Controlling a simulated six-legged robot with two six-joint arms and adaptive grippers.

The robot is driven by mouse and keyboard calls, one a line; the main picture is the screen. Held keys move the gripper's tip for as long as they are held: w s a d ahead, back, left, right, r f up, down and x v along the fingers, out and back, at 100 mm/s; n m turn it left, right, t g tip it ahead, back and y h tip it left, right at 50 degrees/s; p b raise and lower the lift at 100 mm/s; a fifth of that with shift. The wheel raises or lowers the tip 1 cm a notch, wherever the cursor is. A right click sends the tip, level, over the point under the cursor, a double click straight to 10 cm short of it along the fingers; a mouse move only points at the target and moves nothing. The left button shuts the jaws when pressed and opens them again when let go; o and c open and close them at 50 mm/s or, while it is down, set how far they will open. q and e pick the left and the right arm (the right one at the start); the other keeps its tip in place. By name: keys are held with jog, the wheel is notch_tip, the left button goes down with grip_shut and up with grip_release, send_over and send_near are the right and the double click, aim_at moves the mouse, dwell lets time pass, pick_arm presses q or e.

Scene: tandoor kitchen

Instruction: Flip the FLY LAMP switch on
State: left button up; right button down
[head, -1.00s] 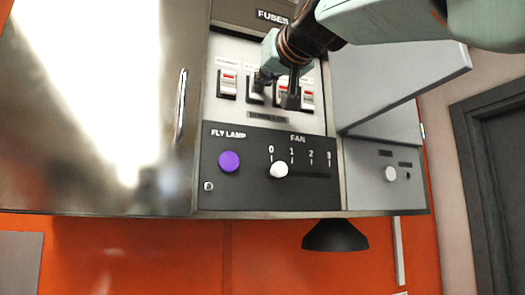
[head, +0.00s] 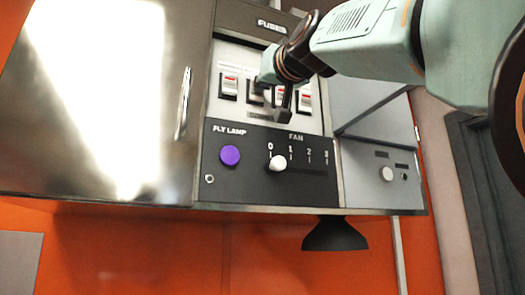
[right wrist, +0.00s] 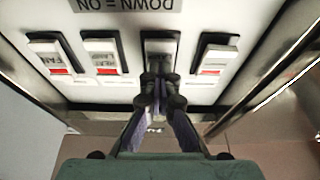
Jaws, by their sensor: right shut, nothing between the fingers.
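The FLY LAMP label (head: 229,130) is on the dark lower panel, above a round purple button or lamp (head: 230,156). Above it is a row of rocker switches. The switch at my right gripper (head: 262,82) is second from the left in the head view and partly hidden; it also shows in the right wrist view (right wrist: 160,46). Its name is not readable. My right gripper is shut and empty, its fingertips (right wrist: 160,84) over that switch's end; contact is unclear. No red shows on this switch, while its neighbours show red. My left gripper is out of view.
A DOWN = ON label (right wrist: 126,4) appears upside down in the right wrist view. Neighbouring switches (head: 229,86) (right wrist: 215,58) stand close by. The white fan knob (head: 278,163) sits at 0. A steel door with a handle (head: 183,103) is left, an open grey flap (head: 375,95) right.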

jog(key=c, duration=1.7)
grip_release()
jog(key=o, duration=0.7)
jog(key=shift+w+a+f, duration=0.15)
jog(key=shift+w, duration=0.25)
jog(key=s+d+g+h, duration=0.1)
jog(key=s+d+g, duration=0.2)
jog(key=s, duration=0.4)
jog(key=shift+s+r+h+p, duration=0.2)
jog(key=shift+r+h+p, duration=0.1)
jog(key=shift+r+p, duration=0.15)
